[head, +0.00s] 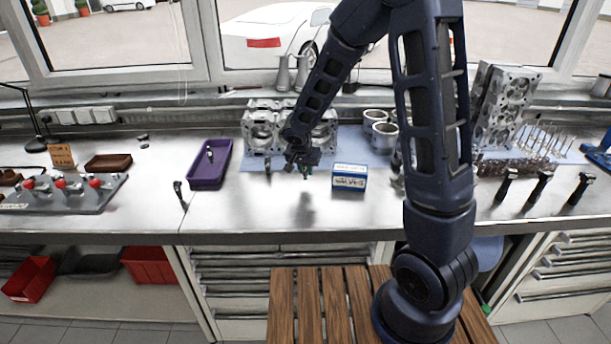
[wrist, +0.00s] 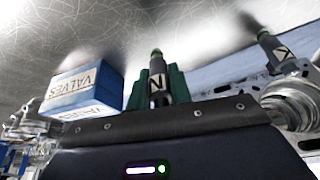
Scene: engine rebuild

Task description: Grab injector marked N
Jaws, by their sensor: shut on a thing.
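An injector marked N (wrist: 156,88) stands between the green fingers of my gripper (wrist: 157,98) in the wrist view, and the fingers are shut on it. In the head view my gripper (head: 305,171) is above the steel workbench, left of the blue and white valves box, with a shadow on the bench below it. A second dark injector (wrist: 275,50) shows at the upper right of the wrist view, apart from my gripper; its letter is not clear.
The valves box (head: 349,177) is close to my gripper on its right. An engine block (head: 262,130) stands behind it. The purple tray (head: 193,183) lies to the left. Several dark pistons or rods (head: 540,187) stand at the right. The front of the bench (head: 260,215) is clear.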

